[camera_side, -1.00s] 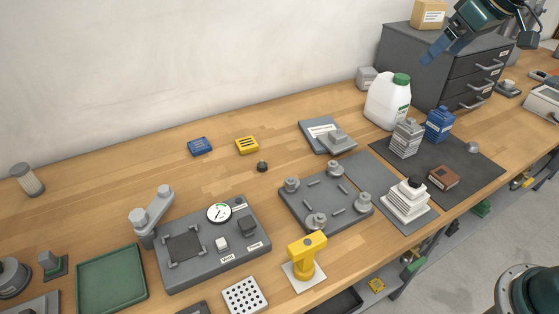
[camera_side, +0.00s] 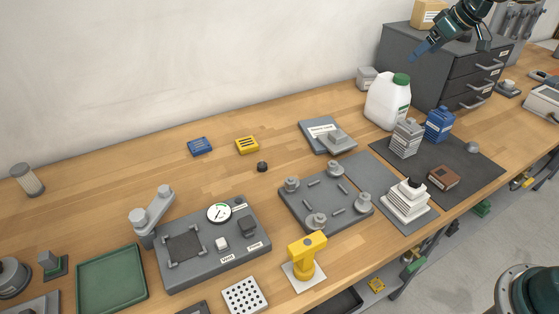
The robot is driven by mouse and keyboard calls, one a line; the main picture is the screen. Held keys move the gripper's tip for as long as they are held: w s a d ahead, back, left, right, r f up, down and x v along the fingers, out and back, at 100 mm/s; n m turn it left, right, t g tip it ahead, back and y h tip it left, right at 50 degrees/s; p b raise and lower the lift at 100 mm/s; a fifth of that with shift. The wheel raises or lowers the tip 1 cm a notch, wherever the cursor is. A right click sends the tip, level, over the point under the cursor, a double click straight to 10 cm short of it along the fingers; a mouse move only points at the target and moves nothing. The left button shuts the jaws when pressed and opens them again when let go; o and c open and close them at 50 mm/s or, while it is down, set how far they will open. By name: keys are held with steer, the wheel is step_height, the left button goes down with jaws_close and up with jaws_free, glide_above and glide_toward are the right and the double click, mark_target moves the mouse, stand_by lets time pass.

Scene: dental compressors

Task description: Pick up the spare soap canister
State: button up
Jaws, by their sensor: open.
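Several containers stand at the right of the bench, and I cannot read which is the spare soap canister. A white jug with a green cap (camera_side: 387,103) stands upright before the drawer cabinet. A blue canister (camera_side: 438,124) and a grey ribbed canister (camera_side: 405,139) stand on a dark mat (camera_side: 470,160). A white stepped bottle with a black top (camera_side: 407,205) stands on a grey mat.
The grey drawer cabinet (camera_side: 440,75) bears a cardboard box (camera_side: 428,13). A small grey block (camera_side: 367,78) sits behind the jug. A brown box (camera_side: 443,178) lies on the dark mat. A grey fixture plate (camera_side: 325,195) lies left of the mats.

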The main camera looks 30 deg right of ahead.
glide_toward(393, 78)
steer(key=shift+x, duration=2.4)
steer(key=shift+s+f, duration=0.1)
steer(key=shift+f, duration=0.05)
steer(key=shift+x, duration=2.55)
steer(key=c, duration=1.9)
steer(key=shift+r, duration=0.2)
jaws_close()
steer(key=shift+r, duration=0.1)
